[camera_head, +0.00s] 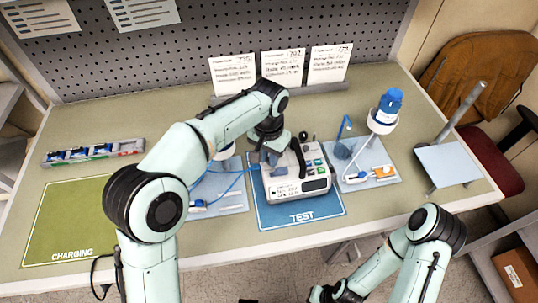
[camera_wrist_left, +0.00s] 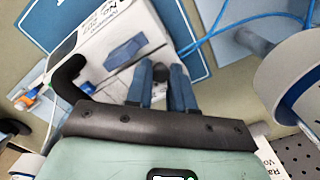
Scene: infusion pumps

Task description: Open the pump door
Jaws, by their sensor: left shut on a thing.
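The infusion pump (camera_head: 314,185) is a white box with a small display, standing on the blue TEST mat (camera_head: 270,217) in the head view. A black curved handle rises from it. In the left wrist view, the pump's white body (camera_wrist_left: 98,45) carries a blue block (camera_wrist_left: 125,50) and a thin dark seam. My left gripper (camera_head: 268,157) is at the pump's back left. In the wrist view, its two blue-grey fingers (camera_wrist_left: 161,80) are shut on a small dark knob (camera_wrist_left: 160,71) at the pump. I cannot tell whether the door is ajar.
A green CHARGING mat (camera_head: 55,225) lies bare at left, with a tray of small items (camera_head: 95,152) behind it. Blue tubing and a blue-capped container (camera_head: 385,108) flank the pump. Cards (camera_head: 283,68) stand behind. My right forearm is at lower right.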

